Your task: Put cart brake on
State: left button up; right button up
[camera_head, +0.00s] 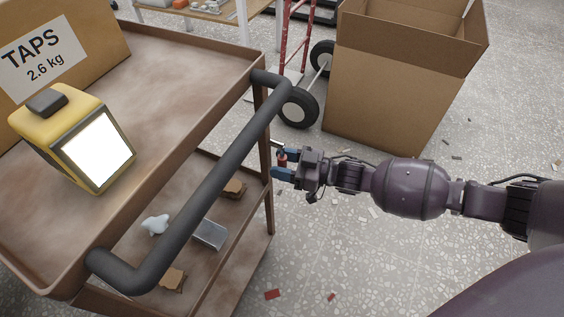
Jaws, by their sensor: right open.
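The cart (200,62) is a brown, two-shelf trolley on the left, with a thick dark push handle (205,185) along its near right end. A small brake lever (282,160) with a red grip shows beside the cart's right corner post. My right gripper (283,163) reaches in from the right. Its blue-tipped fingers are open, one on each side of the red grip; I cannot tell whether they touch it. A short pale metal piece shows just above the upper finger. The lever's mount is mostly hidden. My left gripper is not in view.
On the cart's top stand a yellow work lamp (72,140) and a TAPS box (60,45). The lower shelf holds several small pieces. An open cardboard box (390,95) and a red hand truck (297,35) stand behind my right gripper. Small debris lies on the floor.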

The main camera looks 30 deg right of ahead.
grip_shut()
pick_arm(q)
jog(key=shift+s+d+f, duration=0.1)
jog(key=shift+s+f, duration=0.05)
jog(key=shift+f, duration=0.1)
